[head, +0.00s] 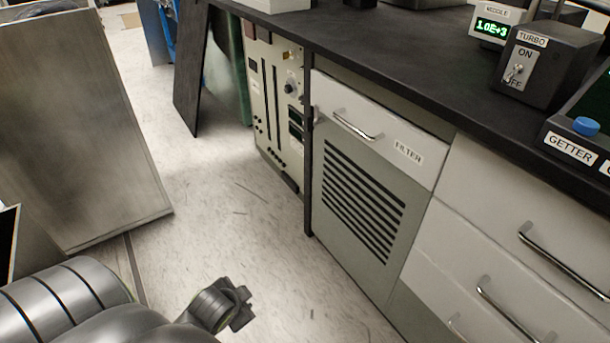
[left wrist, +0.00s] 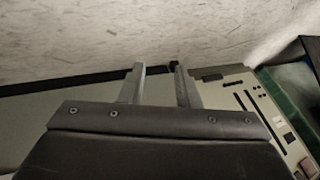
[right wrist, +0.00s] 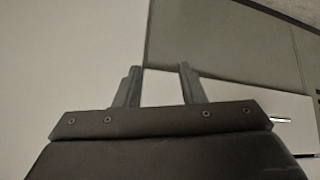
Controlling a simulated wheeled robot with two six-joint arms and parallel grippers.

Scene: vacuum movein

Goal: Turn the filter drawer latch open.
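The filter drawer (head: 375,124) is shut, a pale front labelled FILTER with a bar handle (head: 355,127). A small dark piece (head: 316,114) at its left edge may be the latch; its turn is too small to tell. My left gripper (left wrist: 157,68) is open and empty in the left wrist view, its two fingers apart in front of a cabinet side and floor. My right gripper (right wrist: 156,68) is open and empty in the right wrist view, facing pale cabinet fronts. I cannot make out either gripper's fingers in the head view.
A vented grey panel (head: 362,200) lies below the drawer. More drawers (head: 500,250) with bar handles are on the right. A rack of controls (head: 275,105) stands left of the cabinet. A metal panel (head: 75,130) stands at the left. Floor (head: 215,195) between is clear.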

